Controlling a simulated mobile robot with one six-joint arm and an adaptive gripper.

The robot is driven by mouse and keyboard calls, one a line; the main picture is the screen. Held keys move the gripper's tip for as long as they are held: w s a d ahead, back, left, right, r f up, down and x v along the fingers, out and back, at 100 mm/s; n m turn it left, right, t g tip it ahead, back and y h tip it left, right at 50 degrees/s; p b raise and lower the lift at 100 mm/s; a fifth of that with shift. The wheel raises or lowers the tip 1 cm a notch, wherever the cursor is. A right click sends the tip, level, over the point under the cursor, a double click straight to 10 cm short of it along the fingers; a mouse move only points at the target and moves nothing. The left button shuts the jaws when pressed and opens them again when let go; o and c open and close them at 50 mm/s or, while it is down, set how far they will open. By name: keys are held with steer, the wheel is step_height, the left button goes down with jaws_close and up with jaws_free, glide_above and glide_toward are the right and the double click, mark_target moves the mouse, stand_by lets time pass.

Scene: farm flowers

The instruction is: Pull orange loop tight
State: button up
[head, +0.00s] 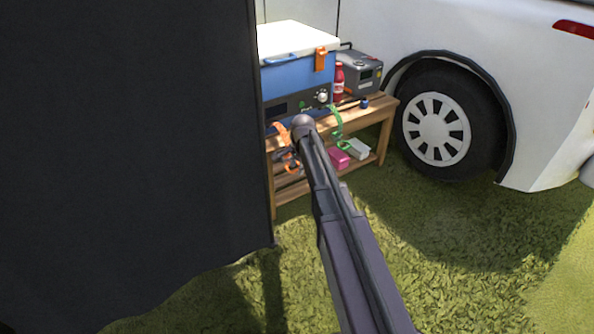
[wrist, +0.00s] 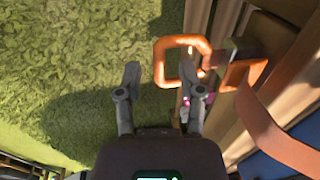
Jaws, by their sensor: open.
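The orange loop (wrist: 160,62) is a squarish ring in the upper middle of the wrist view. It hangs from a brownish-orange strap (wrist: 272,132) with a second orange piece (wrist: 243,75) beside it. My gripper (wrist: 160,78) is open, with its fingers spread. The right finger overlaps the loop's opening and the left finger is outside, left of the loop. I cannot tell whether the right finger passes through the loop.
A wooden bench (head: 375,113) carries the blue cooler (head: 285,77), a red bottle (head: 339,80) and a grey box (head: 359,73). A green strap (head: 337,122) hangs nearby. A black panel (head: 130,150) blocks the left. The van's wheel (head: 437,130) is right. Grass in front is open.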

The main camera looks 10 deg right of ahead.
steer(key=shift+f, duration=0.1)
jaws_close()
steer(key=s+d, duration=0.2)
steer(key=s, duration=0.3)
steer(key=shift+s+d, duration=0.2)
steer(key=shift+s, duration=0.15)
jaws_free()
steer(key=shift+w, duration=0.1)
stand_by(0.3)
